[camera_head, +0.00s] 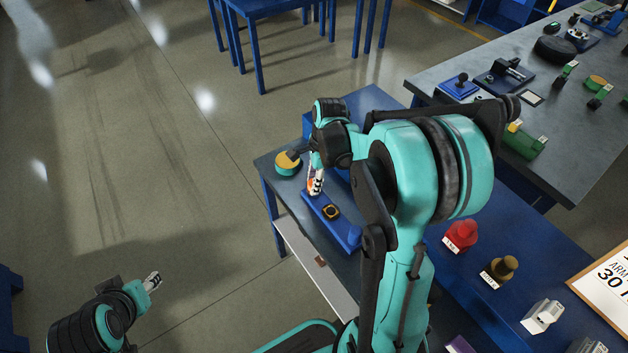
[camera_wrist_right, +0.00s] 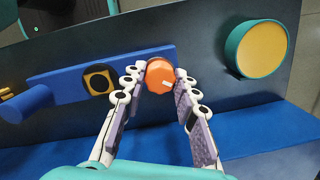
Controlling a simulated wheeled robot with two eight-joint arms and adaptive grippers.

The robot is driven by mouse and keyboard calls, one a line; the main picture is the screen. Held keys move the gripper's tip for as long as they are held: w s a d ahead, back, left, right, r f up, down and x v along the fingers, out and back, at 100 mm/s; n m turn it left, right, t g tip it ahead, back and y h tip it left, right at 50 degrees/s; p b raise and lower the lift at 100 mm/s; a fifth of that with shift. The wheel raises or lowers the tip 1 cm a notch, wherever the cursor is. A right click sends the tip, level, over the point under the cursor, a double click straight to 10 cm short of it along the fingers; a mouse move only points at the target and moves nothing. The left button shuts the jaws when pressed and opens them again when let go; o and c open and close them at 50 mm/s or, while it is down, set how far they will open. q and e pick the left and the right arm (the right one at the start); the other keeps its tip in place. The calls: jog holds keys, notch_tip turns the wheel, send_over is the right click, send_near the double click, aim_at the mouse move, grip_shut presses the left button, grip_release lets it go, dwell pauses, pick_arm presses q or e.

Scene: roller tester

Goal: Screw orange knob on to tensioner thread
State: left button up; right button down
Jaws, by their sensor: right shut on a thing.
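The orange knob (camera_wrist_right: 160,77) sits between the fingertips of my right gripper (camera_wrist_right: 163,82), which is shut on it, in the right wrist view. In the head view a bit of orange shows beside my right gripper (camera_head: 316,186). The knob is at the end of the blue tensioner bar (camera_head: 345,234), which also shows in the wrist view (camera_wrist_right: 58,88) with a yellow-ringed black square on it. The thread is hidden, so I cannot tell whether the knob is on it. My left gripper (camera_head: 152,282) is at the lower left, away from the table, too small to judge.
A teal and yellow round part (camera_head: 288,163) is beside the bar, near the table corner. A red part (camera_head: 461,236) and a brown part (camera_head: 500,270) stand on the blue table to the right. A grey bench (camera_head: 480,105) with several parts is behind. The left floor is clear.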

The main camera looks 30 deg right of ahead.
jog(key=m, duration=0.6)
jog(key=shift+s+m+t, duration=0.1)
jog(key=shift+m+t, duration=0.3)
jog(key=shift+m+h, duration=0.3)
jog(key=shift+m, duration=0.3)
jog(key=shift+m, duration=1)
jog(key=shift+f, duration=0.25)
jog(key=m, duration=0.4)
jog(key=shift+h, duration=0.4)
